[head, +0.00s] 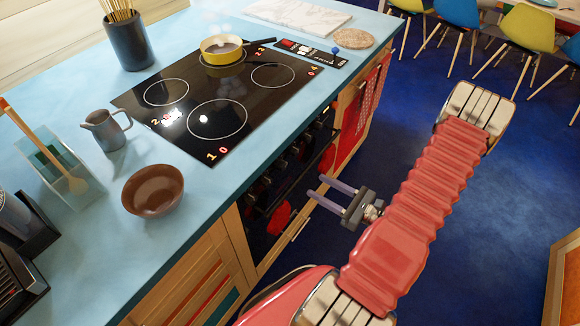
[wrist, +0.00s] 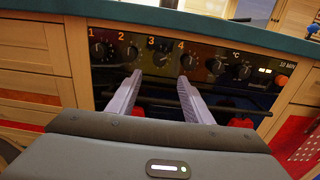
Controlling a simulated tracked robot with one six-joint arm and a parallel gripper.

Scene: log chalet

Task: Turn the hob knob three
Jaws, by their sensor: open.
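Hob knob three (wrist: 161,58) is a dark round knob under the orange numeral 3 on the black control panel in the wrist view. The black hob (head: 190,135) has lit red and yellow digits.
A yellow pan (head: 222,54) stands on the hob's back zone. A brown bowl (head: 153,190) and a grey jug (head: 105,130) stand on the blue worktop (head: 80,235). An oven handle bar crosses below the knobs. The blue floor right of the counter is open; chairs stand at the far right.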

